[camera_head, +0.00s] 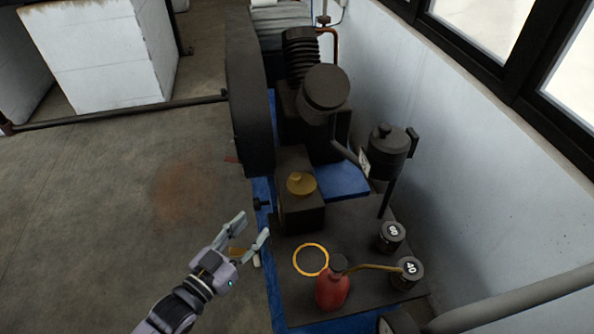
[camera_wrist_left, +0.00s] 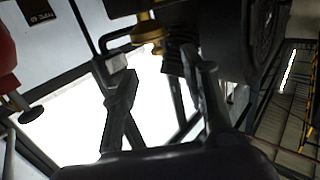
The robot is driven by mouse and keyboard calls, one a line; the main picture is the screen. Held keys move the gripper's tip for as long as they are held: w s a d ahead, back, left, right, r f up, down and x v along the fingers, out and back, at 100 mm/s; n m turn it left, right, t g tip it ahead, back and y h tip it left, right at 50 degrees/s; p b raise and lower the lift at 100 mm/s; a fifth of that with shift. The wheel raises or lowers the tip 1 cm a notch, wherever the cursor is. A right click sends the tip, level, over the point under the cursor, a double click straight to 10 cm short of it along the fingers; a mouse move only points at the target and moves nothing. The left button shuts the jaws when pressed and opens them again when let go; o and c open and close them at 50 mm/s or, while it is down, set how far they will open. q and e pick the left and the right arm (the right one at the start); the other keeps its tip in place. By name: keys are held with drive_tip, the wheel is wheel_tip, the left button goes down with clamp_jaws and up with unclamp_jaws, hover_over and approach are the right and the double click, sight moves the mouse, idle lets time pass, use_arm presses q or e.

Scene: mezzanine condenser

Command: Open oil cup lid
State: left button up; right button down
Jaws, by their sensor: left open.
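The oil cup lid appears to be the round brass cap (camera_head: 301,181) with a small knob, sitting on top of a dark block (camera_head: 302,217) on the machine. A brass part (camera_wrist_left: 148,30) also shows in the left wrist view, beyond the fingers; I cannot tell for sure that it is the same cap. My left gripper (camera_head: 252,230) is open and empty, to the lower left of the cap and apart from it. Its two spread fingers also show in the left wrist view (camera_wrist_left: 155,75). My right gripper is not in view.
A red oil can (camera_head: 332,290) with a long spout, a yellow ring (camera_head: 311,273) and black weights marked 60 (camera_head: 391,235) and 40 (camera_head: 407,271) are on the dark plate (camera_head: 290,285). A large dark wheel (camera_head: 248,95) stands behind. Floor at left is clear; a wall bounds the right.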

use_arm(q)
drive_tip(key=r, duration=0.2)
approach(293, 180)
drive_tip(key=shift+h, duration=0.3)
drive_tip(key=x, duration=1.1)
drive_tip(key=shift+w+f, duration=0.15)
drive_tip(key=shift+w, duration=0.05)
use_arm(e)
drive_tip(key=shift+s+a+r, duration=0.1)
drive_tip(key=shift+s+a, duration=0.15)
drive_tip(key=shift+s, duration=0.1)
use_arm(q)
drive_tip(key=c, duration=0.8)
clamp_jaws()
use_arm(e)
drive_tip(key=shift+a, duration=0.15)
